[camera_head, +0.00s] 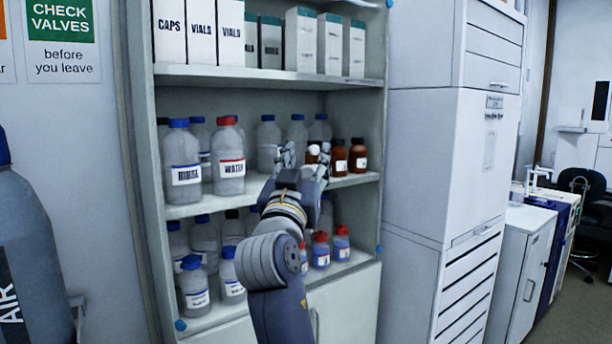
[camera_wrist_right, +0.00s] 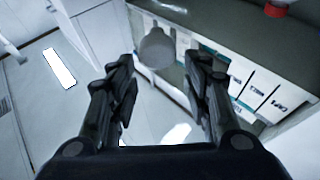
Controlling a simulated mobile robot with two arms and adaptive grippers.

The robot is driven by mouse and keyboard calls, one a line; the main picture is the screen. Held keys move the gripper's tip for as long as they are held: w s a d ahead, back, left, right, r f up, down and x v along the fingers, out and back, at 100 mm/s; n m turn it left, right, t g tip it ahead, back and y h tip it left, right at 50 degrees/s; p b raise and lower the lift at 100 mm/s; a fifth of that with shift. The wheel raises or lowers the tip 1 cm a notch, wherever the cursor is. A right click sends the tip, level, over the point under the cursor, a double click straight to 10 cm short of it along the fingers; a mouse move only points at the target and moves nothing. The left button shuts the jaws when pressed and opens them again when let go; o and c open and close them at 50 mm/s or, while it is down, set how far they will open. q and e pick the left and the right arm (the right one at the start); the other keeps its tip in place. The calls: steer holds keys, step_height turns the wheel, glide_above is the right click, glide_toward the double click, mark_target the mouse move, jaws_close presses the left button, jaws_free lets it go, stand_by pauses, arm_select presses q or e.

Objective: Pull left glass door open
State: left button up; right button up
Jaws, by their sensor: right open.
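The tall cabinet (camera_head: 140,150) stands in the middle of the head view, with shelves of bottles and boxes showing. I cannot make out a glass pane or the edge of a left glass door, nor tell whether it is open or shut. Small blue round marks sit near the cabinet's corners, one at the lower left (camera_head: 181,325). My right gripper (camera_head: 304,158) is in front of the middle shelf, right of the red-capped bottle (camera_head: 229,158). In the right wrist view the right gripper (camera_wrist_right: 163,72) is open, its fingers apart. My left gripper is not in view.
Brown bottles (camera_head: 358,156) stand on the middle shelf right of the gripper. Labelled boxes (camera_head: 200,32) fill the top shelf. A large grey cylinder (camera_head: 30,240) stands at the far left. A white tall unit (camera_head: 420,150) adjoins the cabinet's right side.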

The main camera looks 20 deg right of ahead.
glide_toward(311, 111)
steer(key=x, duration=0.5)
steer(key=shift+w, duration=0.1)
